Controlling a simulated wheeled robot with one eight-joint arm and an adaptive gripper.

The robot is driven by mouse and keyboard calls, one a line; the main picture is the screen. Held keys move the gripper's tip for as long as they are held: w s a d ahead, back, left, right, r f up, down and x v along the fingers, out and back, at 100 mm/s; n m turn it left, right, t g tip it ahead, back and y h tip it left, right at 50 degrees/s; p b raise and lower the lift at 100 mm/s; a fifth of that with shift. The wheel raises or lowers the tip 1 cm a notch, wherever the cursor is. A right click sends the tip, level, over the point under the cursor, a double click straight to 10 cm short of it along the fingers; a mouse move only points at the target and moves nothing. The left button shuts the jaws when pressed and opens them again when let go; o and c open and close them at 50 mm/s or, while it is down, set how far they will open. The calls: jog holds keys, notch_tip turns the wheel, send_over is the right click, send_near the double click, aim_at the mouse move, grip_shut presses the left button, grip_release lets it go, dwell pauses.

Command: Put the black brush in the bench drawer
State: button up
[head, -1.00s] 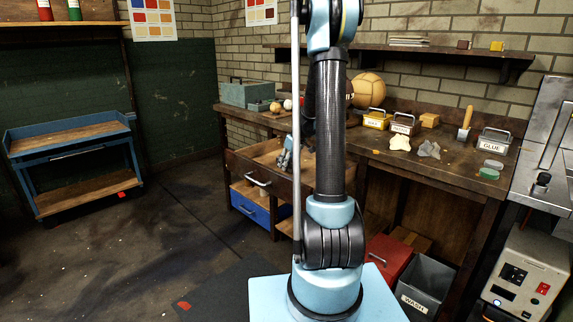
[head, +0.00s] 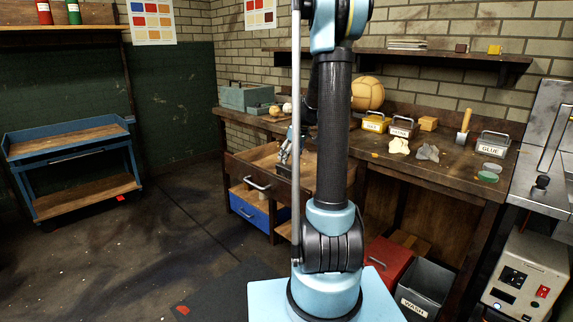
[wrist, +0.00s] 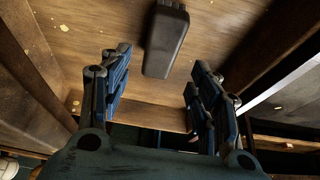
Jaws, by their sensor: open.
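The bench drawer (head: 240,171) is pulled open in the head view, left of my arm. Its wooden floor and side walls fill much of the wrist view (wrist: 95,22). The black brush (wrist: 165,42) appears to lie on the drawer floor, its far end at the top edge of the wrist view. My gripper (wrist: 160,82) is open and empty above the drawer, the brush ahead of and between its two fingers and apart from them. In the head view my gripper (head: 289,146) shows over the drawer, partly behind my arm; the brush cannot be made out there.
A blue drawer or box (head: 250,207) sits below the open drawer. The workbench top (head: 455,157) holds a ball (head: 367,94), small labelled boxes and scraps. A red box (head: 388,259) and a grey bin (head: 426,285) stand under the bench.

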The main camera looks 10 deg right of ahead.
jog(key=v, duration=0.7)
jog(key=s+a+m, duration=0.1)
jog(key=s, duration=0.6)
jog(key=s+a+m, duration=0.1)
jog(key=s, duration=0.6)
jog(key=s+a+m+h, duration=0.1)
jog(key=s, duration=0.5)
jog(key=shift+s+a+f+g, duration=0.1)
jog(key=shift+s+f+g, duration=0.05)
jog(key=shift+s+g, duration=0.25)
jog(key=s+f+m, duration=0.1)
jog(key=s+f, duration=0.2)
jog(key=s, duration=0.3)
jog(key=s+f+m+h, duration=0.1)
jog(key=s+f, duration=0.2)
jog(key=s, duration=0.3)
jog(key=s+f+m, duration=0.2)
jog(key=s+f, duration=0.2)
jog(key=s, duration=0.3)
jog(key=shift+g+h, duration=0.4)
jog(key=shift+w+f, duration=0.15)
jog(key=shift+w, duration=0.35)
